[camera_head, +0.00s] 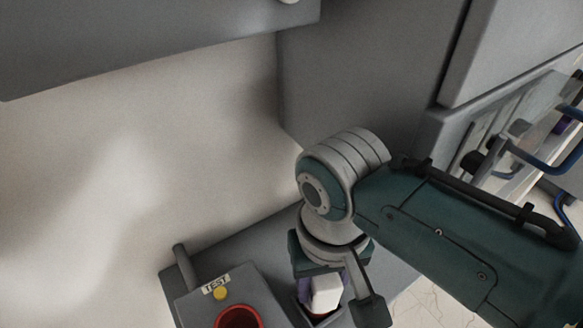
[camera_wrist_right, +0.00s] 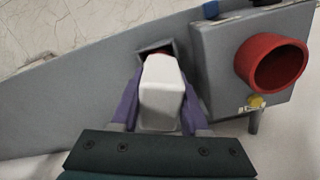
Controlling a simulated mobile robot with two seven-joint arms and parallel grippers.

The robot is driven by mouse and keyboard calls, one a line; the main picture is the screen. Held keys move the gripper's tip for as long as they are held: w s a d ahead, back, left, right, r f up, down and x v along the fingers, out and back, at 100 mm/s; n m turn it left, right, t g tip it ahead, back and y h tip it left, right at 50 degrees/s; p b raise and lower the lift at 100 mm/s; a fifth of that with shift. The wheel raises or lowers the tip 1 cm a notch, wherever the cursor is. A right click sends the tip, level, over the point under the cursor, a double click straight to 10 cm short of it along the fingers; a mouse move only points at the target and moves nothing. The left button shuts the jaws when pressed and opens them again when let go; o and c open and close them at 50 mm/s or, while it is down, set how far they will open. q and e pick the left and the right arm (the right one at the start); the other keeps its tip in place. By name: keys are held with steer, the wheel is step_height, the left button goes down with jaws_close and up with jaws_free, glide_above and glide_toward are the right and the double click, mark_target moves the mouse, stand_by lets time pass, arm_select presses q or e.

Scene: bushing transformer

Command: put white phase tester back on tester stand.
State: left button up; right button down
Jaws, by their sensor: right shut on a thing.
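The white phase tester (camera_head: 326,292) is between the fingers of my right gripper (camera_head: 335,285), low in the head view. In the right wrist view the white tester (camera_wrist_right: 161,92) fills the space between the purple finger pads of the right gripper (camera_wrist_right: 160,103), which is shut on it. A grey tester stand (camera_wrist_right: 169,46) with a dark square opening lies at the tester's far end. A bit of red shows at that end, at the opening. How deep the tester sits in it is hidden. My left gripper is not in view.
A grey test box (camera_head: 250,287) with a TEST label, a yellow button (camera_head: 220,293) and a red ring (camera_head: 240,318) stands left of the gripper on a grey surface (camera_head: 240,252). Grey cabinets (camera_head: 365,65) rise behind. A rack with blue handles (camera_head: 545,155) is at right.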

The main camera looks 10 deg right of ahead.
steer(key=shift+c, duration=2)
jaws_free()
steer(key=shift+f, duration=0.1)
steer(key=shift+r, duration=0.5)
step_height(320, 180, up, 11)
steer(key=p, duration=0.3)
steer(key=shift+f, duration=0.15)
steer(key=shift+r, duration=0.3)
